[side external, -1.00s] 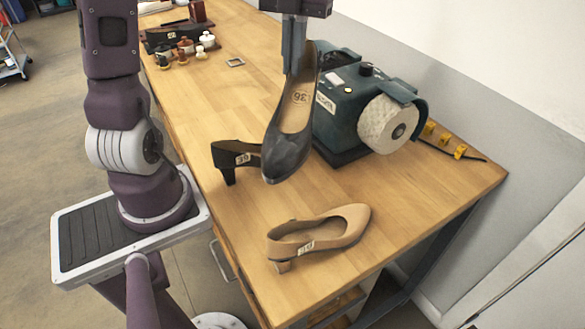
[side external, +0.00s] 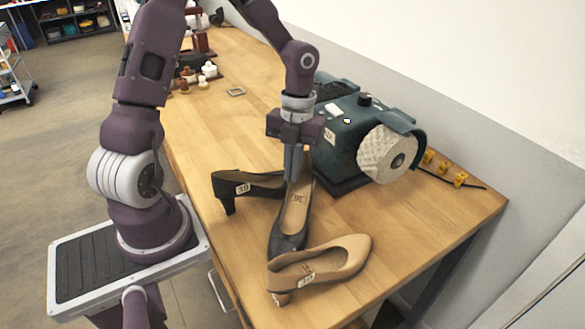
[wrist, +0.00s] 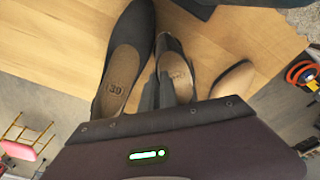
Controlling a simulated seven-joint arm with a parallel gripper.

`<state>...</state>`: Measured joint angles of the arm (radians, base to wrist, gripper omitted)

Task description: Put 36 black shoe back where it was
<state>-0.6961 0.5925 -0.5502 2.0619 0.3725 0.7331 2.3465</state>
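The black shoe marked 36 (side external: 290,222) is between the other two shoes, toe toward the front of the bench and partly behind the tan shoe. My gripper (side external: 295,172) points down and is shut on its rear part. In the wrist view the 36 shoe (wrist: 176,72) is in the middle, its rear hidden by my gripper. I cannot tell whether its sole touches the bench. Another black shoe (side external: 240,187), marked 39, stands to its left, and also shows in the wrist view (wrist: 128,60). A tan shoe (side external: 345,255) stands in front, close to the held shoe.
A green machine (side external: 345,130) with a pale wheel (side external: 385,155) stands right behind my gripper. Small jars (side external: 208,70) and a metal square (side external: 236,91) lie farther back. The wooden bench (side external: 410,205) is clear at the right front.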

